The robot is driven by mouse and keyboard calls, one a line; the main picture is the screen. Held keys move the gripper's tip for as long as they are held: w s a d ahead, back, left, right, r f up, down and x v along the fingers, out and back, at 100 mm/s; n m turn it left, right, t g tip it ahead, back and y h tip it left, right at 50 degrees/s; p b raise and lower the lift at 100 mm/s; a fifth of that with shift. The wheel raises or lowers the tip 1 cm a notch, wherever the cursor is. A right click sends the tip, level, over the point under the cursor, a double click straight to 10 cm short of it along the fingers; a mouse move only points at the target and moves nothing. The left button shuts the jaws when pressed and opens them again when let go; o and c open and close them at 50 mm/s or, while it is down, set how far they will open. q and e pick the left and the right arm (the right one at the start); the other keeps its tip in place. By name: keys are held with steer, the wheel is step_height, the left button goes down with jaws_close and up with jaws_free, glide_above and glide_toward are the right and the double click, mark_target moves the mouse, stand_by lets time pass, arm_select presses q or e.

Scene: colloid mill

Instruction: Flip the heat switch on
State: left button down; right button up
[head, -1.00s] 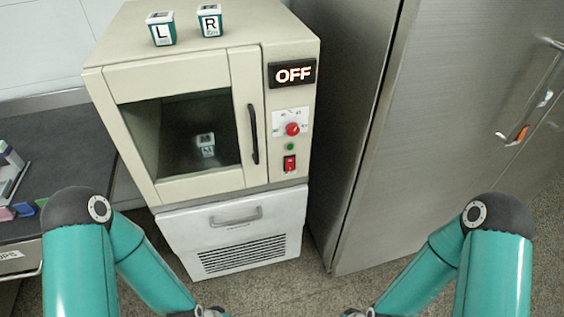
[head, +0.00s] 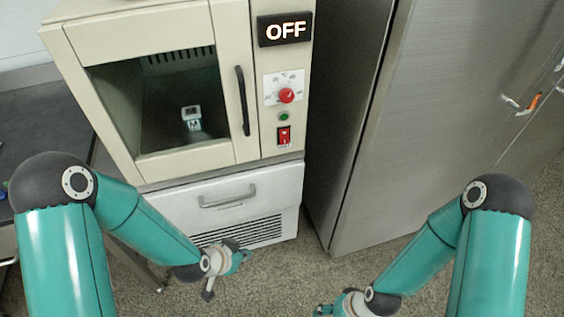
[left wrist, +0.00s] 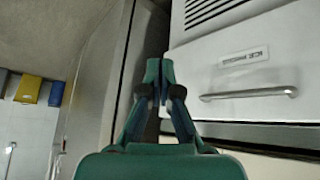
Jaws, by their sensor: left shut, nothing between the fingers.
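The red heat switch (head: 283,135) is on the front panel of the beige oven (head: 225,45), below a green lamp (head: 283,116) and a red knob (head: 286,95). The display (head: 285,30) reads OFF. My left gripper (head: 243,256) is below and left of the switch, in front of the white lower unit and apart from the panel. In the left wrist view its fingers (left wrist: 158,72) are together and empty, and the switch is not seen there. My right gripper (head: 322,311) is low at the bottom edge, only partly seen.
A white unit (head: 165,205) with a bar handle and vent stands under the oven. A black door handle (head: 243,100) is left of the panel. A steel cabinet (head: 430,120) stands close on the right. A small box (head: 191,118) shows inside the oven window.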

arm_select(q)
steer(key=w+d+r+m+t+h+b, duration=0.1)
steer(key=w+d+r+m+t+b, duration=0.25)
steer(key=w+m+b, duration=0.45)
steer(key=w+d+r+m+t+h+b, duration=0.1)
steer(key=w+r+m+t+b, duration=0.1)
steer(key=r, duration=0.4)
steer(key=w+d+r+m+t+h+b, duration=0.1)
steer(key=w+d+r+m+t, duration=0.1)
steer(key=r+m+t, duration=0.2)
step_height(320, 180, up, 3)
steer(key=shift+w+m+h+b, duration=0.2)
steer(key=shift+m+h+b, duration=0.15)
steer(key=shift+m, duration=0.85)
arm_select(e)
step_height(320, 180, down, 15)
steer(key=shift+r, duration=0.15)
arm_select(q)
steer(key=shift+w+f, duration=0.1)
steer(key=shift+w, duration=0.05)
glide_toward(288, 143)
steer(key=w+d, duration=0.2)
steer(key=d, duration=0.2)
steer(key=shift+w+a+f, duration=0.1)
steer(key=shift+w+a, duration=0.15)
steer(key=shift+w, duration=0.65)
steer(key=shift+w+a, duration=0.3)
steer(key=shift+w, duration=0.6)
arm_select(e)
steer(key=shift+r, duration=0.3)
